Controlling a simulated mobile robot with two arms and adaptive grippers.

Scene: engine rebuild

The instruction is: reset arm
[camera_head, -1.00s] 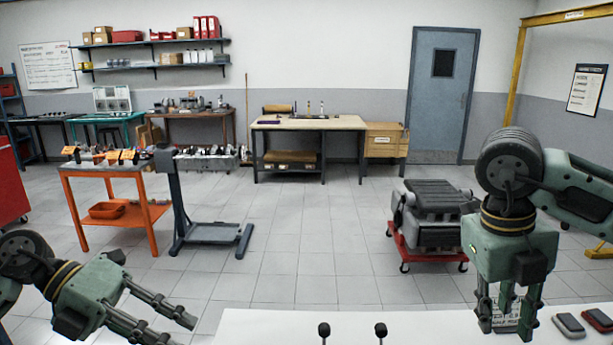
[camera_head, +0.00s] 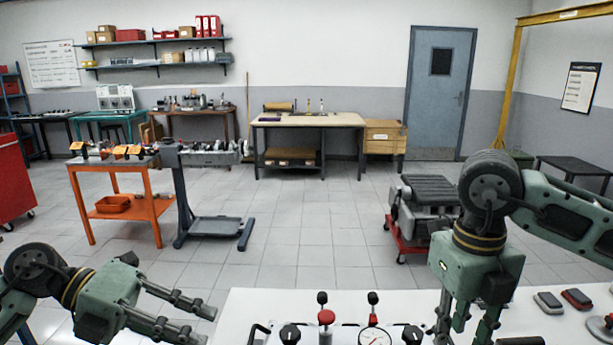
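My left arm comes in at the lower left. Its gripper (camera_head: 201,325) points right, with two fingers spread apart and nothing between them, left of the white table (camera_head: 250,305). My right arm comes in from the right. Its gripper (camera_head: 464,328) points down over the white table, with its fingers apart and only white tabletop showing between them. Its fingertips are at or beyond the bottom edge of the view. I cannot tell whether they touch the table.
On the white table are a dial gauge (camera_head: 374,338), red and black knobs, and two small flat devices (camera_head: 548,301) at the right. Beyond stand an orange cart (camera_head: 120,214), an engine stand (camera_head: 210,229) and an engine on a red dolly (camera_head: 405,240). The middle floor is clear.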

